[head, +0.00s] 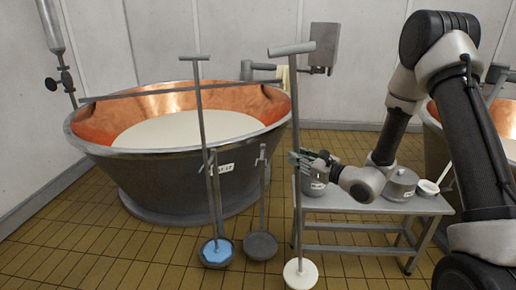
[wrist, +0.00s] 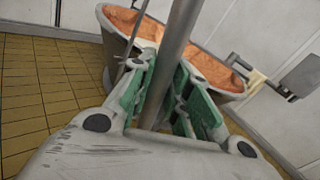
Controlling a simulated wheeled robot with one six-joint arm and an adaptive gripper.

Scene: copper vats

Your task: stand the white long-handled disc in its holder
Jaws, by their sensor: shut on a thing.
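The white long-handled disc (head: 300,273) hangs upright at or just above the floor; I cannot tell if it touches. Its grey handle (head: 294,110) rises to a T-shaped top. My gripper (head: 297,159) is shut on the handle around mid-height. In the wrist view the handle (wrist: 178,50) runs between the green finger pads, and the disc is out of sight. An empty dark round holder (head: 260,246) with a short upright post stands on the floor just left of the white disc.
A similar holder further left carries a blue long-handled disc (head: 215,251). A large copper-lined vat (head: 160,175) stands behind. A low grey table (head: 385,205) with metal pots (head: 400,184) is at the right. The tiled floor at front left is clear.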

